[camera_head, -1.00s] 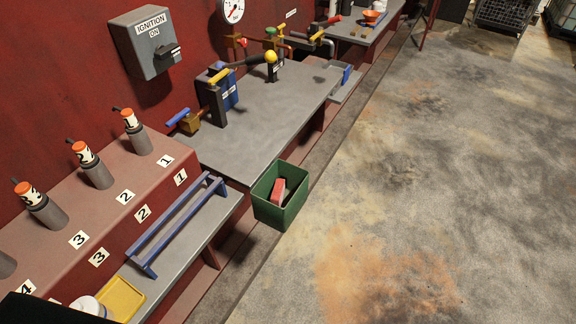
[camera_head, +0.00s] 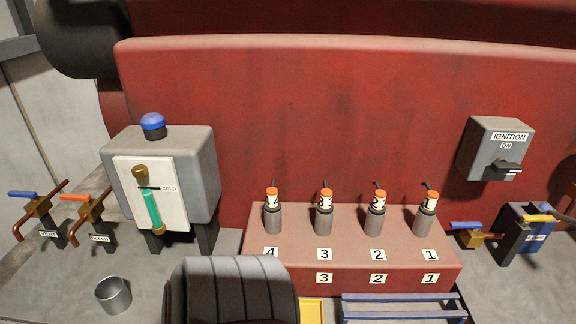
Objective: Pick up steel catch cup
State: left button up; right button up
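A steel catch cup (camera_head: 114,296) stands upright on the grey bench at the lower left of the head view, in front of the valves. It is a small open grey metal cylinder. Nothing touches it. A dark ribbed shape at the bottom centre hides part of the bench to the right of the cup; it looks like part of my own body. Neither of my grippers can be made out in the head view.
A blue-handled valve (camera_head: 39,207) and an orange-handled valve (camera_head: 90,209) stand behind the cup. A grey tank with a sight glass (camera_head: 151,209) is behind and right. Numbered cylinders on a red block (camera_head: 350,250) and a blue rack (camera_head: 402,298) lie further right.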

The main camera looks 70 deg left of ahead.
aim_at(112, 293)
jog(key=u, duration=3.7)
